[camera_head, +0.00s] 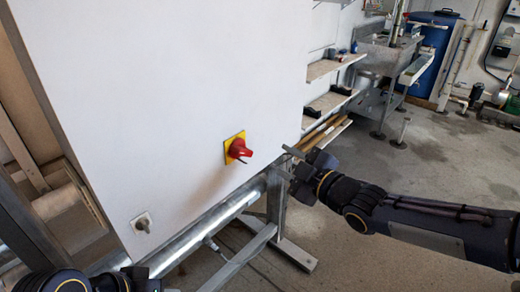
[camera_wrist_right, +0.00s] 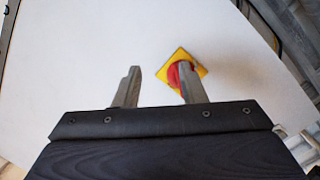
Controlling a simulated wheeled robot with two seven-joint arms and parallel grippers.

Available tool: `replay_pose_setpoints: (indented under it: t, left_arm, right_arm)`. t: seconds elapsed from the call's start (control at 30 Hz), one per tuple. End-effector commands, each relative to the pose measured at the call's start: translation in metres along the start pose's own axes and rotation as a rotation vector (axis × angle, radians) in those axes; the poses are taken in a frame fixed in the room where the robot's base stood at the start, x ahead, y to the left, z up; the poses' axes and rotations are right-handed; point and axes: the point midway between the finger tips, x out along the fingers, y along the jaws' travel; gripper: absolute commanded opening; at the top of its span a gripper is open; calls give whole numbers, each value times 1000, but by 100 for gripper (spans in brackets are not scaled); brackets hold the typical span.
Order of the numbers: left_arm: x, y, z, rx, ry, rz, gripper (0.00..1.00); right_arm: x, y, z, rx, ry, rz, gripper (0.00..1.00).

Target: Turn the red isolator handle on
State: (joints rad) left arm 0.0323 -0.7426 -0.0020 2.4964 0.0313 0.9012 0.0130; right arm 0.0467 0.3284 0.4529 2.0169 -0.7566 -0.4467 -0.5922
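The red isolator handle (camera_head: 238,149) sits on a yellow square plate (camera_head: 229,143) on the front of a white cabinet (camera_head: 160,90). My right gripper (camera_head: 295,153) is to the right of the handle in the head view, apart from it. In the right wrist view the right gripper (camera_wrist_right: 158,86) is open, with nothing between its fingers. There the red handle (camera_wrist_right: 174,75) and yellow plate (camera_wrist_right: 183,54) show behind the right-hand finger, which hides part of the handle. My left arm shows at the bottom left of the head view; its fingertips are not clearly visible.
A small grey knob or socket (camera_head: 142,223) is on the cabinet's lower left. A metal pipe (camera_head: 190,236) and frame run below the cabinet. Shelves (camera_head: 330,66) and a blue barrel (camera_head: 428,50) stand behind. The floor (camera_head: 440,150) at right is mostly clear.

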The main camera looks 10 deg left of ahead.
Motion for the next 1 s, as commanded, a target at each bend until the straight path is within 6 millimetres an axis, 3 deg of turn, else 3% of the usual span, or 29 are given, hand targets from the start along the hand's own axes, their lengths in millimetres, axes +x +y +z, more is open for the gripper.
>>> replay_pose_setpoints:
  t: [0.1, 0.27, 0.7, 1.0]
  left_arm:
    - [0, 0, 0, 0, 0, 0, 0]
    - [0, 0, 0, 0, 0, 0, 0]
    - [0, 0, 0, 0, 0, 0, 0]
    - [0, 0, 0, 0, 0, 0, 0]
  right_arm:
    - [-13, -22, -25, -127, 123, -27, 37]
    - [-16, -34, -38, -183, 190, -44, 37]
    - [46, -37, -50, -182, 191, -43, 37]
    - [57, -38, -51, -182, 188, -43, 37]
